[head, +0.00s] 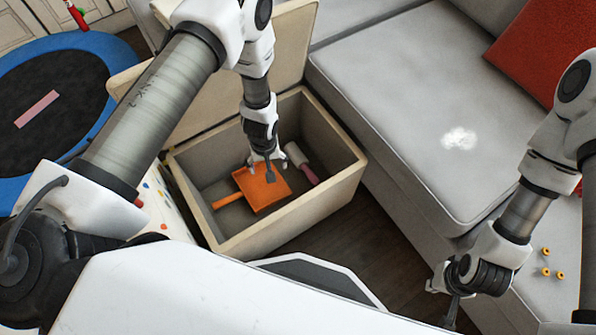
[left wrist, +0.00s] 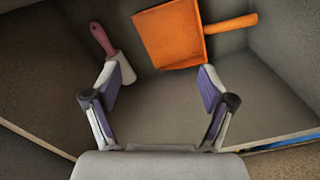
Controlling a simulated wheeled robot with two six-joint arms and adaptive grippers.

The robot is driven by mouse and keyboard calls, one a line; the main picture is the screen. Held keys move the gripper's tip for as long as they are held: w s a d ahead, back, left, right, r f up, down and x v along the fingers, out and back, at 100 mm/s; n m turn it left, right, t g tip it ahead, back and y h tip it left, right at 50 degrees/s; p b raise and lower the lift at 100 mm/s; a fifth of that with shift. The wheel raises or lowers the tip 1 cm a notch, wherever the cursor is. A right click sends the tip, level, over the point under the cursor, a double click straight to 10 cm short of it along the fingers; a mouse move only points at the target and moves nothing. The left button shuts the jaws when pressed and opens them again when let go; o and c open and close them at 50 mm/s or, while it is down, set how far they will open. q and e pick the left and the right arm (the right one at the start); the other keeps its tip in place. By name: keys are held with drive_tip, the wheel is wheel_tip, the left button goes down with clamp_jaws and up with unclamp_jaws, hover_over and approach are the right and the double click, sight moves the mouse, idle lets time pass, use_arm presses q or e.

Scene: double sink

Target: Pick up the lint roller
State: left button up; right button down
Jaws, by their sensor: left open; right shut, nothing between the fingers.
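The lint roller (head: 303,163) has a white head and a pink handle. It lies inside the open beige storage box (head: 300,222), along the right inner side in the head view. In the left wrist view the lint roller (left wrist: 124,68) is at the upper left, just beyond the left finger; I cannot tell if they touch. My left gripper (head: 263,170) reaches down into the box, open and empty, to the left of the roller in the head view. My right gripper (head: 449,310) is shut and empty at the lower right, in front of the sofa.
An orange dustpan (head: 262,190) lies in the box beside the roller, close under my left gripper. The box walls and raised lid surround that arm. A grey sofa (head: 375,75) with a white fluffy patch (head: 459,139) stands right. A blue-rimmed trampoline (head: 75,48) is left.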

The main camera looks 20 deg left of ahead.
use_arm(q)
drive_tip(key=w+d+f+n+b, duration=0.3)
drive_tip(key=w+f+b, duration=0.7)
drive_tip(key=f+b, duration=0.25)
drive_tip(key=n+b, duration=0.2)
drive_tip(key=b, duration=0.3)
hover_over(302, 160)
wheel_tip(302, 160, down, 4)
drive_tip(key=shift+s+f, duration=0.15)
drive_tip(key=shift+f, duration=0.05)
wheel_tip(302, 160, down, 7)
drive_tip(key=b, duration=0.5)
drive_tip(key=shift+f+b, duration=0.1)
drive_tip(key=shift+b, duration=0.2)
drive_tip(key=shift+c, duration=0.7)
drive_tip(key=c, duration=1.2)
use_arm(e)
wheel_tip(302, 160, down, 26)
drive_tip(key=shift+w+f, duration=0.15)
drive_tip(key=shift+w, duration=0.2)
